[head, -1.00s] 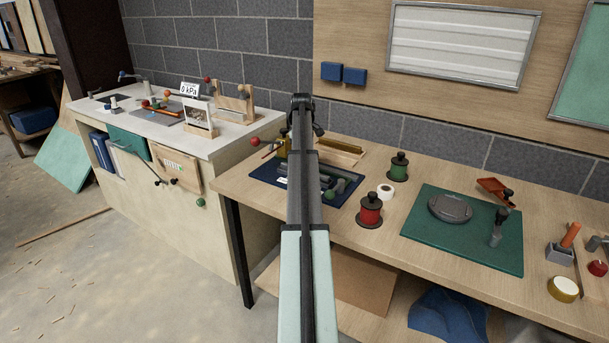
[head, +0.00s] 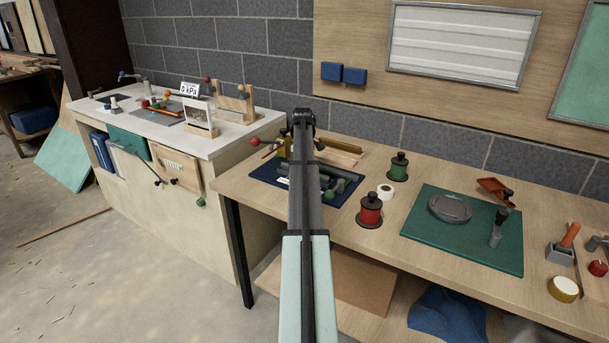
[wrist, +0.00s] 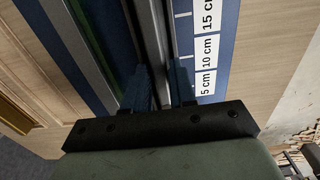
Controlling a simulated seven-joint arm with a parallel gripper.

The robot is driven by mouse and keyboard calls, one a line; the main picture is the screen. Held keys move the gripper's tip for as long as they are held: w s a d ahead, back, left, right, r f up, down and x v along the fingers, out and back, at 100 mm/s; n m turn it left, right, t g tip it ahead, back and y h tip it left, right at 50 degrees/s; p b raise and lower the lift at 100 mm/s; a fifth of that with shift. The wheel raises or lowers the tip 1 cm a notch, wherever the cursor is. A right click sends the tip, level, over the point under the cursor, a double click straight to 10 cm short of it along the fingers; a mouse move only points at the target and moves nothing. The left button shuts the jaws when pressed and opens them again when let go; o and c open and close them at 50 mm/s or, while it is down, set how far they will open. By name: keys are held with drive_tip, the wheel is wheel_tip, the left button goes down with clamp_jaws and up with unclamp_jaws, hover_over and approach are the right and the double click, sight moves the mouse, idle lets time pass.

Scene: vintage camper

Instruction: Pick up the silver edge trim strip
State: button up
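A silver-grey strip (wrist: 153,35), seemingly the edge trim, runs lengthwise up the middle of the wrist view over a blue mat. My gripper (wrist: 162,85) is above the mat with its two dark fingers apart, one on each side of this strip. No firm contact shows, and the strip's near end is hidden by the gripper body. In the head view, the blue mat (head: 346,199) lies at the left end of the bench with dark strips (head: 340,174) on it. My arm covers the gripper there.
A card with centimetre marks (wrist: 208,52) lies just right of the strip. Other long strips (wrist: 62,35) lie to its left. A red spool (head: 370,210), a green spool (head: 399,167) and a white tape roll (head: 386,192) stand right of the mat. A green mat (head: 460,250) lies farther right.

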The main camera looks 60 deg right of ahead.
clamp_jaws()
drive_tip(key=shift+r, duration=0.1)
